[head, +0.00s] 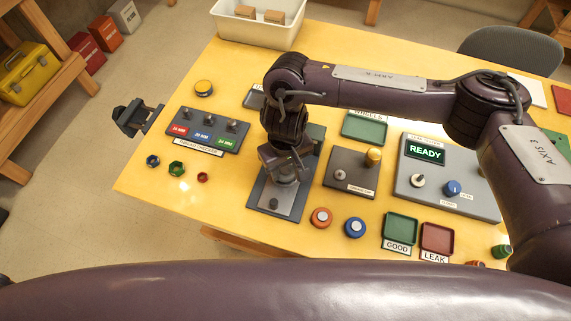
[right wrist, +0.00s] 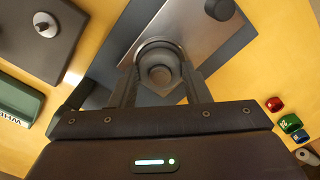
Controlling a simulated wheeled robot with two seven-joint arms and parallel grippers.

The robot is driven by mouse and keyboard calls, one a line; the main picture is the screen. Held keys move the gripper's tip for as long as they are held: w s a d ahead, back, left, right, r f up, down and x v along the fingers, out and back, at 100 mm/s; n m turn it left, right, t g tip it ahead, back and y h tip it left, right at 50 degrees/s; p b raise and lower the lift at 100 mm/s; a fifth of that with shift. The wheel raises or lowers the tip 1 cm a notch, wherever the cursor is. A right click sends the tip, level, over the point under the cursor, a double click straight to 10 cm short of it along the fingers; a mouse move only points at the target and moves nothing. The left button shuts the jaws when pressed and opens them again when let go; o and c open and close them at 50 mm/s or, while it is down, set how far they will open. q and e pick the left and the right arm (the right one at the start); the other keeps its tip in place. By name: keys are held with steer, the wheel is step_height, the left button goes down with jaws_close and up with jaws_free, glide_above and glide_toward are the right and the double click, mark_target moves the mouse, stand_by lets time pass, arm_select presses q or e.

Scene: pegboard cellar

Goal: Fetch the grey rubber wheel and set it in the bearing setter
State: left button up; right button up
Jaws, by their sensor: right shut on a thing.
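My right gripper (head: 287,176) is low over the bearing setter (head: 262,200), a dark base with a lighter metal plate. In the right wrist view the fingers (right wrist: 160,85) are closed on both sides of a round grey part, the grey rubber wheel (right wrist: 160,64), with a raised middle. The setter's plate (right wrist: 195,35) lies directly beneath it, with a black knob (right wrist: 220,8) at its far end. I cannot tell whether the wheel touches the plate. The gripper hides most of the wheel in the head view.
An orange wheel (head: 321,217) and a blue wheel (head: 355,227) lie right of the setter. A grey box with a yellow knob (head: 374,155) and the READY panel (head: 470,190) stand further right. Coloured nuts (head: 177,169) lie left. A dark clamp-like fixture (head: 133,118) is at the left edge.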

steer(key=shift+f, duration=0.3)
stand_by(0.4)
steer(key=o, duration=1.5)
steer(key=shift+c, duration=0.2)
steer(key=shift+r+p, duration=0.1)
steer(key=shift+p, duration=0.2)
step_height(320, 180, up, 6)
steer(key=p, duration=0.7)
steer(key=shift+s, duration=0.15)
